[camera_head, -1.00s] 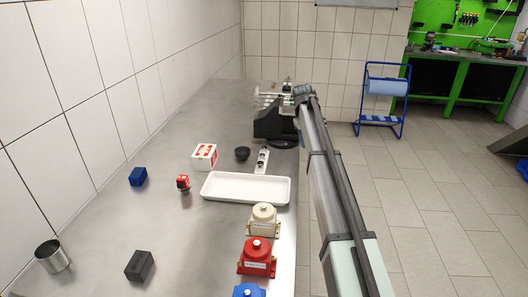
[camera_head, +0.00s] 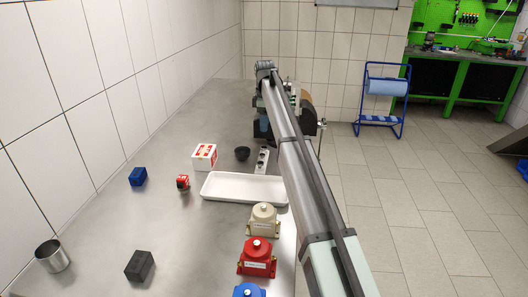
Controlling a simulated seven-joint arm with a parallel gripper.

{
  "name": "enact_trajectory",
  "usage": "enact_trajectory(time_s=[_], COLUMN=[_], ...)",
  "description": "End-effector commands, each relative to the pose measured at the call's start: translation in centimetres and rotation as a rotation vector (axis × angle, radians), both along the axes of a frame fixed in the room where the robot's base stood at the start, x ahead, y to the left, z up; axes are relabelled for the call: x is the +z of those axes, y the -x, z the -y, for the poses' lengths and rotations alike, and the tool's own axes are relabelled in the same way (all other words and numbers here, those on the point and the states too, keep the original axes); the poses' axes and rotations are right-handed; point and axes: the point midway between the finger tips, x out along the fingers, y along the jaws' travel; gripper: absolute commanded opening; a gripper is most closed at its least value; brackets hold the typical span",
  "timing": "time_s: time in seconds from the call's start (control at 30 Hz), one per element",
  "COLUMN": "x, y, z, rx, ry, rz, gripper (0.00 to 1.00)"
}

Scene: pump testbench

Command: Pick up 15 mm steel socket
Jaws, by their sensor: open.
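A narrow pale strip (camera_head: 263,150) stands behind the white tray, carrying small dark and metallic round pieces that may be sockets. They are too small to tell whether one is the 15 mm steel socket. My arm (camera_head: 295,150) reaches from the lower right to the far end of the bench, passing just right of the strip. My gripper cannot be made out; the far end of the arm hides what is behind it.
A white tray (camera_head: 243,202) lies before the strip, with a black bowl (camera_head: 242,153) and a red-white box (camera_head: 204,157) nearby. Beige (camera_head: 263,217), red (camera_head: 257,257) and blue (camera_head: 248,291) pump units line the right edge. A dark machine (camera_head: 268,128) stands far back.

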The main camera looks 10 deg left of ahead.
Motion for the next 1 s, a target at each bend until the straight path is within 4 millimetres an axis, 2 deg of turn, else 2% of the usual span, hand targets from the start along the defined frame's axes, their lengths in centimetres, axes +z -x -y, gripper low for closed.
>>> enact_trajectory(time_s=[0.3, 0.67, 0.9, 1.0], x=[-5.3, -7.6, -10.8, -11.5], y=[0.1, 0.2, 0.4, 0.3], z=[0.0, -0.1, -0.2, -0.3], rx=[-0.002, -0.003, -0.003, -0.003], ry=[0.001, 0.001, 0.001, 0.0], rz=[0.0, 0.0, -0.001, 0.001], gripper=[0.58, 0.58, 0.58, 0.58])
